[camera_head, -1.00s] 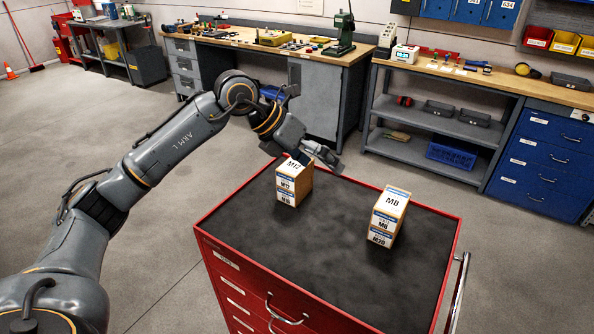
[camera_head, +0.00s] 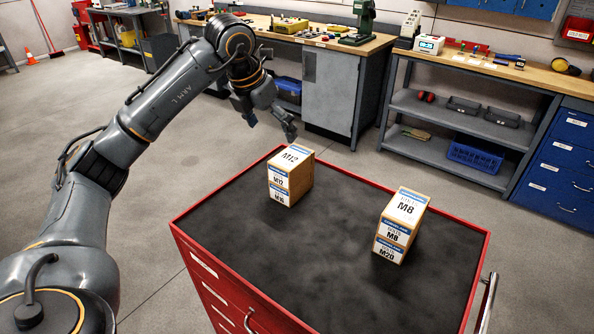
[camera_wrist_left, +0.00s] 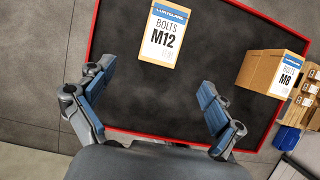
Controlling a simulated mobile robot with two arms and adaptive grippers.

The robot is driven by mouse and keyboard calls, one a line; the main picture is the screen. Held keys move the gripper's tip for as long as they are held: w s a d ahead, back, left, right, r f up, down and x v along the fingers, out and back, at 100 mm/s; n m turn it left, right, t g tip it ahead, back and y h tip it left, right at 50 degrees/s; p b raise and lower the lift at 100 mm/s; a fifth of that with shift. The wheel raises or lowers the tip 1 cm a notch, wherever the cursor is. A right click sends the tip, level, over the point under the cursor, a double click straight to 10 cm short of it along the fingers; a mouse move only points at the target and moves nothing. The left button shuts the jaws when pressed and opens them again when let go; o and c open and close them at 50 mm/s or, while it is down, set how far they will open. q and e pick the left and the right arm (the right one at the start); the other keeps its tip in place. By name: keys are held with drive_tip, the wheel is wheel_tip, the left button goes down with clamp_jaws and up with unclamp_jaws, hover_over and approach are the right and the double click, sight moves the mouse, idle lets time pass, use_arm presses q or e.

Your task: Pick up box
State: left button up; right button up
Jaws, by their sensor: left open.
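Two stacks of cardboard boxes stand on the red cart's dark top. In the head view, the left stack has an M12 box (camera_head: 290,165) on an M16 box (camera_head: 279,196). The right stack has an M8 box (camera_head: 404,212) on an M20 box (camera_head: 388,250). My left gripper (camera_head: 270,122) is open and empty, above and behind the left stack, apart from it. In the left wrist view, the M12 box (camera_wrist_left: 164,35) lies beyond the spread fingers (camera_wrist_left: 150,84), and the M8 box (camera_wrist_left: 270,72) is to the right. My right gripper is not in view.
The red cart (camera_head: 215,208) has a raised rim and a handle (camera_head: 486,303) at right. Its top is clear between and in front of the stacks. Workbenches (camera_head: 352,50) and a shelf unit (camera_head: 455,150) stand behind, across open floor.

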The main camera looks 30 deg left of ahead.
sight(289, 158)
use_arm(q)
drive_tip(key=x, duration=0.3)
drive_tip(key=shift+w+f, duration=0.1)
drive_tip(key=shift+w, duration=0.35)
drive_tip(key=p+x, duration=0.1)
drive_tip(key=x, duration=0.5)
drive_tip(key=shift+f, duration=0.25)
drive_tip(key=shift+w+d+f+p, duration=0.1)
drive_tip(key=shift+w+f+p, duration=0.15)
drive_tip(key=shift+f+p, duration=0.2)
drive_tip(key=p+x, duration=0.1)
drive_tip(key=x, duration=0.2)
drive_tip(key=shift+w+d+f, duration=0.1)
drive_tip(key=shift+w+f, duration=0.1)
drive_tip(key=shift+w+f+p, duration=0.2)
drive_tip(key=shift+f+p, duration=0.1)
drive_tip(key=shift+f, duration=0.2)
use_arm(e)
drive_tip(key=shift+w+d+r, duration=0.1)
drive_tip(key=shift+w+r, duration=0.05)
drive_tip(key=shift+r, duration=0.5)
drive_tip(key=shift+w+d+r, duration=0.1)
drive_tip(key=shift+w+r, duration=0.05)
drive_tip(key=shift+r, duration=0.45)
use_arm(q)
drive_tip(key=shift+r, duration=0.1)
drive_tip(key=shift+f+b, duration=0.25)
drive_tip(key=shift+b, duration=0.05)
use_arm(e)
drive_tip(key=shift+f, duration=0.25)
